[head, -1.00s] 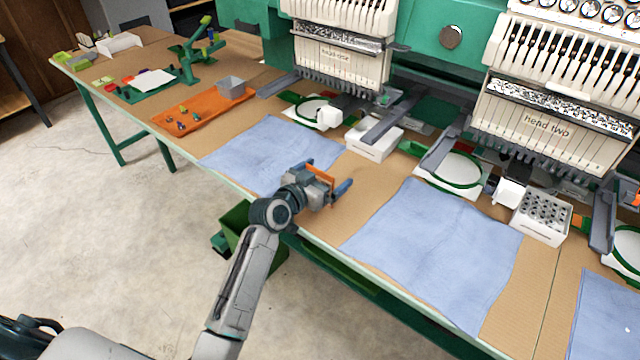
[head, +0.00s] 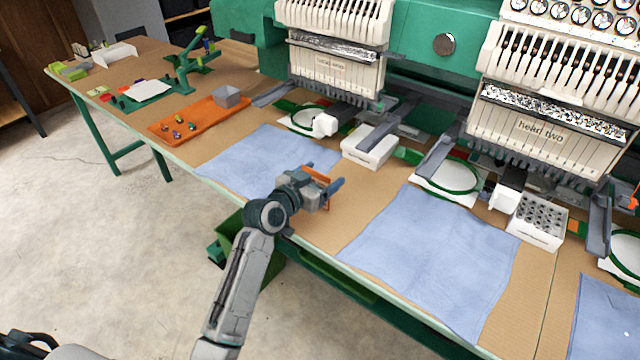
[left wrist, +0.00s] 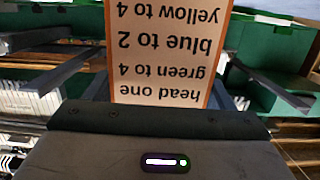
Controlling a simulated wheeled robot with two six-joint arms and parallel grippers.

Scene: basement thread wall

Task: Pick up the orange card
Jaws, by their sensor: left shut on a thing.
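The orange card shows in the left wrist view (left wrist: 168,50) as an orange-edged card with a pale face. Its print reads upside down: "head one", "green to 4", "blue to 2", "yellow to 4". In the head view the orange card (head: 317,174) is a thin orange piece at the fingers. My left gripper (head: 333,187) is shut on the card and holds it over the bare table strip between two blue cloths. The lower end of the card is hidden behind the gripper body in the wrist view. My right gripper is not in view.
Blue cloths (head: 265,160) and (head: 435,255) lie on the brown table to either side. A white box (head: 368,150) and embroidery heads (head: 335,70) stand behind. An orange tray (head: 195,120) with small parts lies at the left. A green bin (head: 240,240) is below the table edge.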

